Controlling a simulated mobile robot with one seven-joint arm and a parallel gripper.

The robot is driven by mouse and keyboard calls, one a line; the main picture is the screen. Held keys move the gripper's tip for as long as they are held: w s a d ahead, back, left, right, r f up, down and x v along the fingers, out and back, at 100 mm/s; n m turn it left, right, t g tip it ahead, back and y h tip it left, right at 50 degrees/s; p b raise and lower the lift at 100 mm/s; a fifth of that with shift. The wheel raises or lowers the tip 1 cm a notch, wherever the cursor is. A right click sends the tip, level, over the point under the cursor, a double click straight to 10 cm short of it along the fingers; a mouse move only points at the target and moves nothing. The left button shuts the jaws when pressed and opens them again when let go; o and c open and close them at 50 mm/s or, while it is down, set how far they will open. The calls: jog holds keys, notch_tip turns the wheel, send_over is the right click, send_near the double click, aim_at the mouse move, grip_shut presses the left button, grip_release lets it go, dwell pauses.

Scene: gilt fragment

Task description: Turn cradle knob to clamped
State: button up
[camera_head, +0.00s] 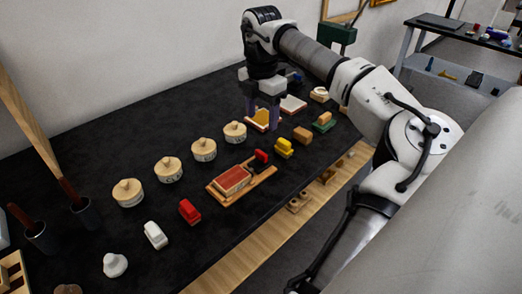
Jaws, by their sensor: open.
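My gripper (262,112) points down at the far part of the black table, its two dark fingers apart. A small orange-yellow piece with a pale edge (261,121) shows between and behind the fingers; I cannot tell whether they touch it. A wooden tray-like holder (213,192) with a red block (233,180) lies nearer, in the middle of the table. A small red and black piece (261,157) stands by its far end. I cannot tell which part is the cradle knob, or how it is turned; my gripper may hide it.
Several round lidded wooden boxes (128,193) stand in a row on the left. Dark cups with brushes (84,212) stand at left. My arm covers the right side.

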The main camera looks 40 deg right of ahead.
aim_at(261, 152)
notch_tip(261, 152, down, 12)
jog(key=b, duration=0.6)
jog(key=shift+r, duration=0.2)
jog(key=c, duration=1)
